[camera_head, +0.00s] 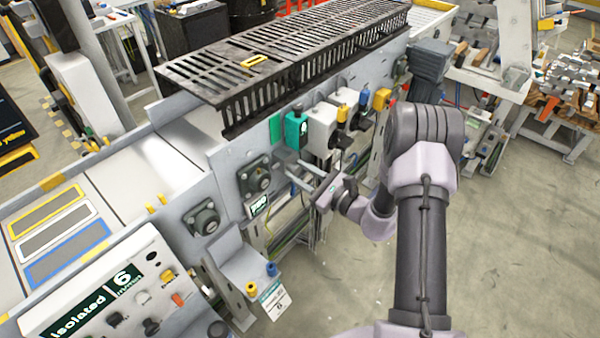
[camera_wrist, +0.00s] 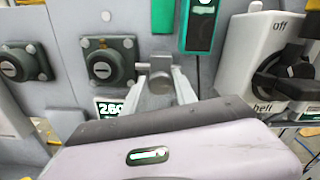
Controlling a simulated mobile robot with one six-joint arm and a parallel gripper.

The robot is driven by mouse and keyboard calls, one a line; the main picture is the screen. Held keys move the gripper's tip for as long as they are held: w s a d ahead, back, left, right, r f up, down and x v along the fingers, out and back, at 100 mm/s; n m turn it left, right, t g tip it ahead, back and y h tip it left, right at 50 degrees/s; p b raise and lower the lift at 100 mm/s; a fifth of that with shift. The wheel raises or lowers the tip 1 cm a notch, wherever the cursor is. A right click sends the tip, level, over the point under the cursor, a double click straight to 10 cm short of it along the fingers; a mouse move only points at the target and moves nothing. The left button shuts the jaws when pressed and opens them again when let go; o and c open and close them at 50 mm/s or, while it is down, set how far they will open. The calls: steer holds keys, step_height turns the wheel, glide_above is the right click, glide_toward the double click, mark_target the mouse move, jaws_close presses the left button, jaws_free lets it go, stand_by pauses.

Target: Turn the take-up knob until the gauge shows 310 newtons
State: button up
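The take-up knob (camera_wrist: 159,80) is a small grey cylinder on the side of the conveyor frame, seen in the wrist view. My gripper (camera_wrist: 160,72) reaches toward the frame with one finger on each side of the knob. I cannot tell whether the fingers press on it or stand slightly apart. My gripper (camera_head: 289,168) also shows in the head view at the frame's side, where the knob is not clearly seen. The gauge (camera_wrist: 110,106) is a small display left of and below the knob, partly covered by my gripper body; it seems to read 260. It also shows in the head view (camera_head: 259,205).
Two square bearing blocks (camera_wrist: 108,61) (camera_wrist: 24,63) sit left of the knob. A green box (camera_wrist: 199,25) is above right, and a white belt switch (camera_wrist: 262,60) marked "off" is close on the right. A control panel (camera_head: 105,300) stands at front left. Open floor (camera_head: 520,230) lies right.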

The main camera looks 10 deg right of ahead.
jaws_close()
steer(key=shift+m, duration=0.3)
steer(key=m+p, duration=0.2)
steer(key=m, duration=0.2)
steer(key=shift+r+m+p, duration=0.1)
steer(key=shift+m+p, duration=0.2)
steer(key=shift+p, duration=0.1)
steer(key=shift+w+d+m+p, duration=0.1)
steer(key=shift+m+p, duration=0.9)
steer(key=shift+m, duration=1.2)
steer(key=shift+f, duration=0.2)
steer(key=o, duration=0.5)
jaws_free()
steer(key=shift+o, duration=0.2)
